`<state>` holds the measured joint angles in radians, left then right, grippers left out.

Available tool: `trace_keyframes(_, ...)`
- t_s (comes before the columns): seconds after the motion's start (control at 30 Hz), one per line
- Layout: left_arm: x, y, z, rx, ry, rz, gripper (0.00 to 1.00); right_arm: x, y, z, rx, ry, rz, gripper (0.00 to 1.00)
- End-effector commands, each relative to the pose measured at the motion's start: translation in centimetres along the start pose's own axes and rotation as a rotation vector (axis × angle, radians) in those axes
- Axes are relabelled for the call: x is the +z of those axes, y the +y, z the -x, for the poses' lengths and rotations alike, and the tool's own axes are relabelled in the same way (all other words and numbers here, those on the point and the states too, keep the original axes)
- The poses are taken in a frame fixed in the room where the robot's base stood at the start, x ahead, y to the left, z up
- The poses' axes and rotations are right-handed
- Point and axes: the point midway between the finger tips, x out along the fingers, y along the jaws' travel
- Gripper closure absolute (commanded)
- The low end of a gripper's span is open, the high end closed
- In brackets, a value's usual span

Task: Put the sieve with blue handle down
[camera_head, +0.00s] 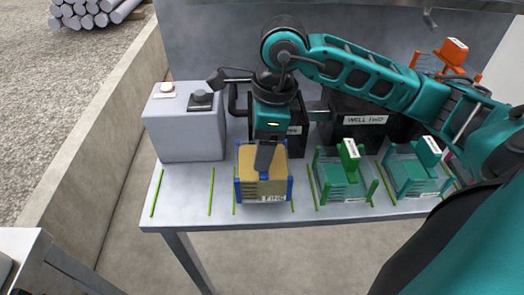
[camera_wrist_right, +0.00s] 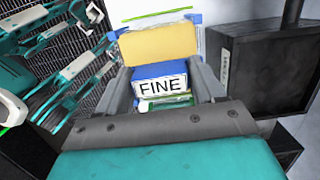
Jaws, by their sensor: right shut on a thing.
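The sieve with blue handle (camera_head: 263,187) has a tan-yellow panel and blue corner posts. It is at the front edge of the grey table (camera_head: 190,215), between green lines. My right gripper (camera_head: 266,158) is above it, pointing down. In the right wrist view, my right gripper (camera_wrist_right: 164,88) is shut on the blue handle (camera_wrist_right: 160,72), which carries a "FINE" label. The yellow panel (camera_wrist_right: 158,45) shows beyond the handle. I cannot tell whether the sieve touches the table. My left gripper is not in view.
Two green sieves (camera_head: 340,180) (camera_head: 411,176) stand to the right. An orange-handled one (camera_head: 452,55) is at the back right. Black boxes, one labelled "WELL TWO" (camera_head: 365,120), stand behind. A grey box (camera_head: 183,130) with buttons is at the left. The front-left strip of table is clear.

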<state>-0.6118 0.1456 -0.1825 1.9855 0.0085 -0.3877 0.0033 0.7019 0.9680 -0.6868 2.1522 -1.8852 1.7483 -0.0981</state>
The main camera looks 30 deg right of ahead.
Motion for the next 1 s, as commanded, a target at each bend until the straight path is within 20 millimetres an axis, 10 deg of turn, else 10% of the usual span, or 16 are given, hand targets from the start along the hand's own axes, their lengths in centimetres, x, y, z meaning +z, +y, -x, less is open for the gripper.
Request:
trace_keyframes(0.5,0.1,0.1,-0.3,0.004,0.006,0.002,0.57,-0.4,0.0,-2.7,0.0,0.0,0.0,0.86)
trace_keyframes(0.53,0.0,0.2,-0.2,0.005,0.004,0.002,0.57,-0.4,0.0,-2.5,0.0,0.0,0.0,0.29)
trace_keyframes(0.77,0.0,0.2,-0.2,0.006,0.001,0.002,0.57,-0.4,0.0,-2.5,0.0,0.0,0.0,0.07)
trace_keyframes(1.0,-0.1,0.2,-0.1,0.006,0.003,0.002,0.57,-0.4,0.0,-2.4,0.0,0.0,0.0,0.07)
